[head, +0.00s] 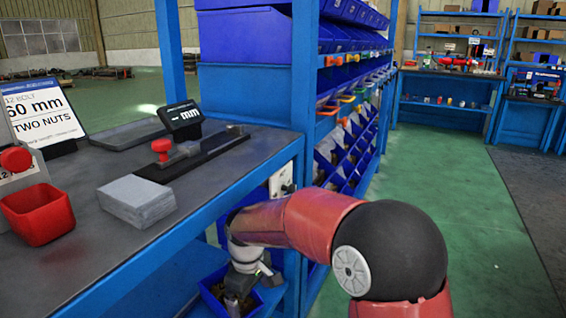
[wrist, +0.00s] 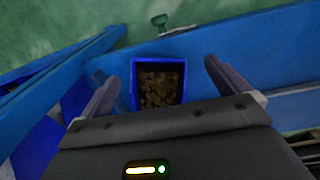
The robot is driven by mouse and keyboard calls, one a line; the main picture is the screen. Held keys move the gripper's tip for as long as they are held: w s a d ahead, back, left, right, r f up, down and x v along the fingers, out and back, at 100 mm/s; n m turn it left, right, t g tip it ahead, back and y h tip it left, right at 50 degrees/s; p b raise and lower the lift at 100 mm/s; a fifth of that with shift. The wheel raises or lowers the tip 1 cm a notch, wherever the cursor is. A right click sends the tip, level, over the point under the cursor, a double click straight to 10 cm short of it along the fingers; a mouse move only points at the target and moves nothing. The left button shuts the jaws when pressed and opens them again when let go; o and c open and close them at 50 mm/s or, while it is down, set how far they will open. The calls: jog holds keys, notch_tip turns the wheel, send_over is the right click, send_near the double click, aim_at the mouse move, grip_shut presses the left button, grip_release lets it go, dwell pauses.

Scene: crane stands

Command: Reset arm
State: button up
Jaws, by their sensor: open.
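My red arm reaches down beside the right end of the blue-framed bench (head: 240,160). My gripper (head: 238,300) is low, at a blue bin (head: 212,296) under the bench top. In the wrist view my gripper (wrist: 160,85) is open, its two fingers apart on either side of the same blue bin (wrist: 183,104). The bin holds many small brownish parts (wrist: 160,88). Nothing shows between the fingers except the view of the bin below. How far the fingertips are above the parts I cannot tell.
On the bench are a red bin (head: 38,214), a grey block (head: 137,200), a black fixture with a red knob (head: 185,152) and signs (head: 45,112). A rack of blue bins (head: 350,150) stands just behind my arm. Green floor (head: 440,150) is clear to the right.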

jog(key=s+d+r+m+t, duration=0.1)
jog(key=s+d+r+m, duration=0.25)
jog(key=d+r, duration=0.3)
jog(key=s+d+r+m+t, duration=0.25)
jog(key=s+d+r, duration=0.25)
jog(key=d, duration=0.3)
jog(key=s+d+m+t, duration=0.1)
jog(key=s+d+m, duration=0.2)
jog(key=s, duration=0.3)
jog(key=s+d+r+m, duration=0.1)
jog(key=s+d+m, duration=0.2)
jog(key=s+d, duration=0.2)
jog(key=shift+s+d+t, duration=0.2)
jog(key=shift+s+t, duration=0.15)
jog(key=shift+s, duration=0.55)
